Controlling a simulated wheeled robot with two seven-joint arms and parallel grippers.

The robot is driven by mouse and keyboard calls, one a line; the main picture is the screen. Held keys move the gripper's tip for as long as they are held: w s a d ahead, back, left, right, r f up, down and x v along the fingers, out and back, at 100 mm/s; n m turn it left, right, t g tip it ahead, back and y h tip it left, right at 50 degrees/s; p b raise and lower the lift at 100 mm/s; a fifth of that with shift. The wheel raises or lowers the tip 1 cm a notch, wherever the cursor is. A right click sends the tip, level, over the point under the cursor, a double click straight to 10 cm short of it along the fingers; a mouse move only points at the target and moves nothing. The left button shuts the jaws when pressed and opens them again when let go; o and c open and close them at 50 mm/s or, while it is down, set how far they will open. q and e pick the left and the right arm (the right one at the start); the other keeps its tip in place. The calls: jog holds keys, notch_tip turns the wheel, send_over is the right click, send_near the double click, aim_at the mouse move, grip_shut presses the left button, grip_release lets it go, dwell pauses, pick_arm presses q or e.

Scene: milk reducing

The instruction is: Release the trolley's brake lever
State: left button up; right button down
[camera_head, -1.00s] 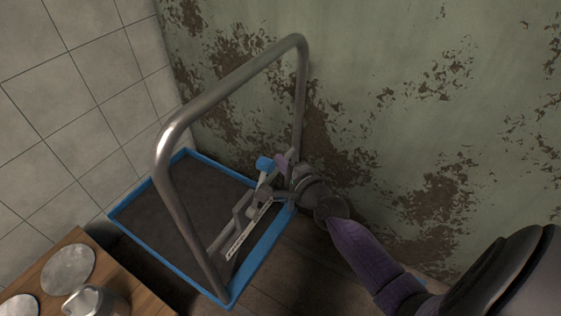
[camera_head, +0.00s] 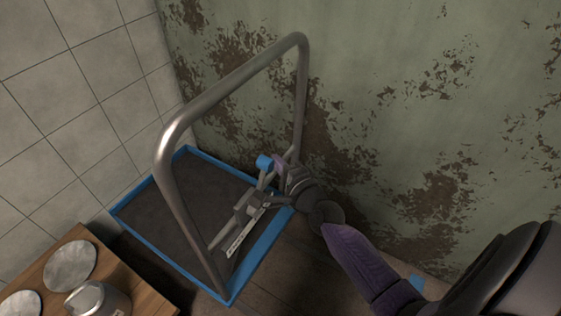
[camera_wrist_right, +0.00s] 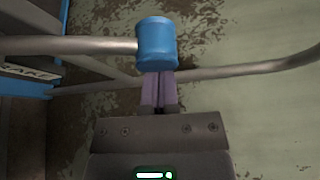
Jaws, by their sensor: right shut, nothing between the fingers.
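The trolley has a blue-edged dark tray (camera_head: 160,208) and a tall bent metal handle (camera_head: 230,85). At its near end is a bracket with a white lettered plate (camera_head: 246,232), part of the lettering showing in the wrist view (camera_wrist_right: 30,73). The brake lever is a metal rod ending in a blue knob (camera_head: 264,162). My right gripper (camera_head: 279,164) is at the knob's right side. In the wrist view its purple fingers (camera_wrist_right: 160,90) are shut together with nothing between them, tips right at the knob (camera_wrist_right: 156,42); contact is unclear. My left gripper is out of view.
A wooden surface (camera_head: 150,298) with metal lids (camera_head: 69,264) and a metal can (camera_head: 98,300) stands at lower left. A peeling green wall (camera_head: 400,100) rises behind the trolley, and a tiled wall (camera_head: 80,90) stands at left.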

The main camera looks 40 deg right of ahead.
jog(key=shift+s+a+r+n+t, duration=0.2)
jog(key=shift+a+r+n, duration=0.1)
jog(key=shift+a+n, duration=0.15)
jog(key=shift+s+a+r+n+t, duration=0.15)
jog(key=shift+a+r+n+t, duration=0.1)
jog(key=shift+a+n, duration=0.15)
jog(key=s+a+n+t+y+b, duration=0.1)
jog(key=s+a+n+t+y, duration=0.2)
jog(key=a+n, duration=0.7)
jog(key=shift+s+n+t+b, duration=0.35)
jog(key=shift+s+n+t, duration=0.25)
jog(key=shift+n+t, duration=0.05)
jog(key=shift+a+r, duration=0.1)
